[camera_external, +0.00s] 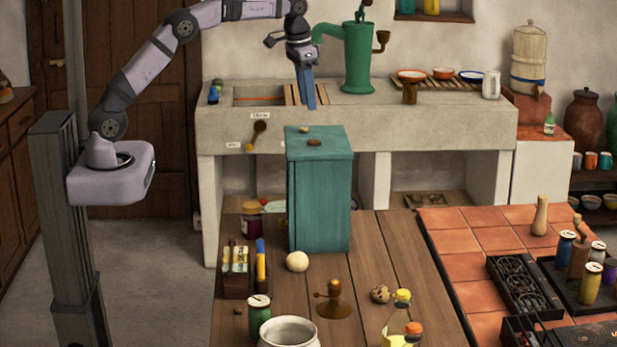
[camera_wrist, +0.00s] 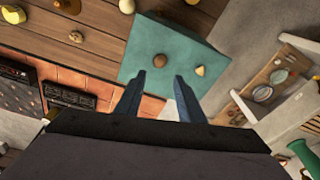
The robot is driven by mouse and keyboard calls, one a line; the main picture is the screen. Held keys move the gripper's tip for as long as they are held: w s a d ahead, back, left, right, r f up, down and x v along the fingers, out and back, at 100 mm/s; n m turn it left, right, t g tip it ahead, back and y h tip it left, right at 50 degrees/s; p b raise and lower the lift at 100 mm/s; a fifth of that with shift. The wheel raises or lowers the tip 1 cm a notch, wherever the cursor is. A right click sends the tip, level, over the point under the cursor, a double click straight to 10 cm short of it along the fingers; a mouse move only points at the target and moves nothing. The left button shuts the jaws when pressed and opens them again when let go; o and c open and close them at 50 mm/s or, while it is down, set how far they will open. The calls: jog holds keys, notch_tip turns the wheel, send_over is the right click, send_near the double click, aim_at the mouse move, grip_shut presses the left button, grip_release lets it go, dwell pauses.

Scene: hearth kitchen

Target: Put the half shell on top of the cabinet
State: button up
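The teal cabinet (camera_external: 319,200) stands upright on the wooden table; its flat top also shows in the wrist view (camera_wrist: 170,36). Two small things lie apart on that top: a brown rounded one (camera_external: 314,142), also in the wrist view (camera_wrist: 160,61), and a pale tan one (camera_external: 304,129), also in the wrist view (camera_wrist: 200,71). Either could be the half shell; I cannot tell which. My gripper (camera_external: 311,107) points down above the cabinet top, clear of it. In the wrist view its two blue fingers (camera_wrist: 159,75) are apart with nothing held between them.
A pale ball (camera_external: 297,261), a brass piece (camera_external: 333,300) and a speckled brown rounded thing (camera_external: 381,293) sit on the table in front of the cabinet. A stone sink counter (camera_external: 420,125) with a green pump (camera_external: 358,60) stands behind. Bare planks lie right of the cabinet.

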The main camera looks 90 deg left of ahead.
jog(key=shift+s+r, duration=0.15)
jog(key=shift+r, duration=0.8)
jog(key=shift+d, duration=0.1)
jog(key=s+d+f+m, duration=0.2)
jog(key=s+d+f, duration=0.6)
jog(key=s+d, duration=0.3)
jog(key=s+d+f, duration=0.3)
jog(key=s, duration=0.2)
jog(key=s+d+f+g, duration=0.1)
jog(key=s+d+f, duration=0.2)
jog(key=s, duration=0.3)
jog(key=s+d+f+m, duration=0.1)
jog(key=s+d+f, duration=0.2)
jog(key=s, duration=0.3)
jog(key=shift+s+g+h, duration=0.2)
jog(key=shift+g+h, duration=0.1)
jog(key=shift+h, duration=0.1)
jog(key=shift+f, duration=0.1)
notch_tip(320, 180, down, 3)
jog(key=b, duration=0.2)
jog(key=shift+b, duration=0.4)
